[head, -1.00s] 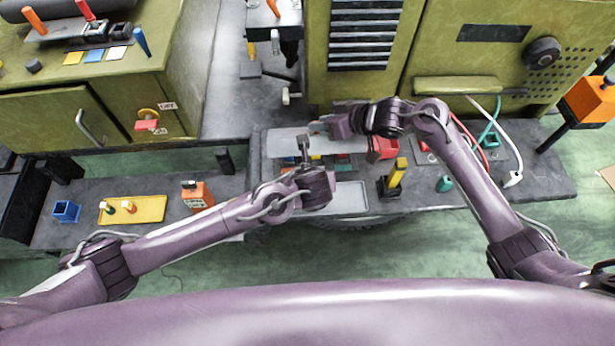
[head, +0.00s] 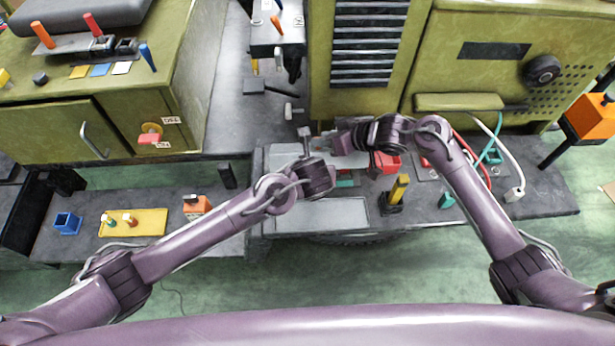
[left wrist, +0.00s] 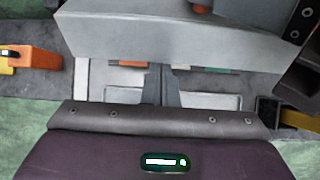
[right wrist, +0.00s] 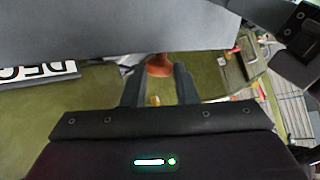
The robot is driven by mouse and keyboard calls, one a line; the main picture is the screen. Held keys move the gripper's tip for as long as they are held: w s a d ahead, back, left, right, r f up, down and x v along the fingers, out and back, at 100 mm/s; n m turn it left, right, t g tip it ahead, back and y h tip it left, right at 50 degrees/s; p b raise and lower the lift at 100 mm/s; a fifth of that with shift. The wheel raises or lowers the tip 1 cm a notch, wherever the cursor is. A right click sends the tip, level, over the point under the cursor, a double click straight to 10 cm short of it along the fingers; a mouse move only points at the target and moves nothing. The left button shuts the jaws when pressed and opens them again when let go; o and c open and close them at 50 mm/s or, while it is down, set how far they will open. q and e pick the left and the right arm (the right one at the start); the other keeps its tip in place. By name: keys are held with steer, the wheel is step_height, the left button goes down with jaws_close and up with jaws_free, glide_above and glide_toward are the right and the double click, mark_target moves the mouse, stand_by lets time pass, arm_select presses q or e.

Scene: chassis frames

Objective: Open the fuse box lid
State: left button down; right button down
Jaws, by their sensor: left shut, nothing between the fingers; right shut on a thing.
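The grey fuse box (head: 322,214) sits on the low bench in the middle of the head view. Its lid (head: 283,156) is raised. It shows as a wide grey slab across the top of the left wrist view (left wrist: 170,35) and right wrist view (right wrist: 110,30). Orange and green parts show below it in the left wrist view.
A yellow-handled part (head: 397,190) and a red block (head: 388,163) stand right of the box. A yellow tray (head: 150,222) and an orange block (head: 197,207) lie left of it. Green cabinets (head: 480,75) rise behind. The floor in front is clear.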

arm_select(q)
steer(key=shift+w+r, duration=0.4)
steer(key=shift+r, duration=0.05)
arm_select(e)
steer(key=c, duration=1.2)
jaws_free()
steer(key=shift+d, duration=0.1)
steer(key=shift+o, duration=0.2)
steer(key=shift+f, duration=0.1)
arm_select(q)
steer(key=shift+d, duration=0.1)
